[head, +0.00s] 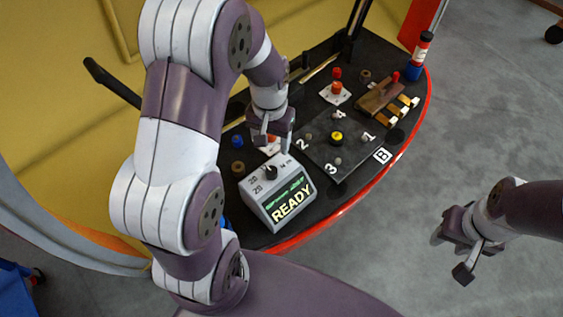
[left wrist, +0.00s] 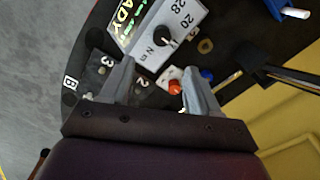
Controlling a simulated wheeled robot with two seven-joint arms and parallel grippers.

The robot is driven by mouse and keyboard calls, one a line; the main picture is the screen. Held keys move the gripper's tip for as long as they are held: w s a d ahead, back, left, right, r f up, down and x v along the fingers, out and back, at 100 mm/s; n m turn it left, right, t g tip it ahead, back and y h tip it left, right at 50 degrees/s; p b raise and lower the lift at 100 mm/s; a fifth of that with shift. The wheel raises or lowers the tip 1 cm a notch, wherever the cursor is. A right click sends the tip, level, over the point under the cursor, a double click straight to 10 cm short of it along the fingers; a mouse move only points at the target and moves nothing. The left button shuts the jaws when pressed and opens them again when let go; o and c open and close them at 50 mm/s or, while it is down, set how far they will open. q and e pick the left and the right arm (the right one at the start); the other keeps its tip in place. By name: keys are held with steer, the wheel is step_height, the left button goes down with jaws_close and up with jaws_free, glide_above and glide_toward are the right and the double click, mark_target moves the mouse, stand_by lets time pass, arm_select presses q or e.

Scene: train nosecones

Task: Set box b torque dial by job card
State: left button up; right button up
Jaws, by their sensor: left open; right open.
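The torque box (head: 278,192) is a white box with a sloped front that reads READY, standing on the black desk. Its black dial (head: 271,172) is on the top face, with numbers such as 20 and 28 around it. In the left wrist view the dial (left wrist: 163,37) lies ahead of and between the open fingers. My left gripper (head: 273,140) is open, just behind the box and apart from the dial. My right gripper (head: 455,250) is open and empty, off the desk over the grey floor. I cannot make out a job card.
A dark plate (head: 340,147) with numbered corners and a yellow-topped knob lies right of the box, near a B label (head: 382,155).

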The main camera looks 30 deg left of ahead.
arm_select(q)
glide_above(271, 170)
steer(key=f, duration=0.7)
steer(key=shift+s+f, duration=0.15)
steer(key=shift+s, duration=0.1)
steer(key=f, duration=0.4)
steer(key=shift+w+f, duration=0.25)
steer(key=shift+w, duration=0.1)
steer(key=shift+s+f, duration=0.15)
steer(key=shift+f, duration=0.1)
arm_select(e)
steer(key=shift+s+f, duration=0.15)
steer(key=shift+s, duration=0.25)
arm_select(q)
steer(key=c, duration=1)
steer(key=shift+c, duration=0.2)
arm_select(e)
steer(key=shift+w, duration=0.1)
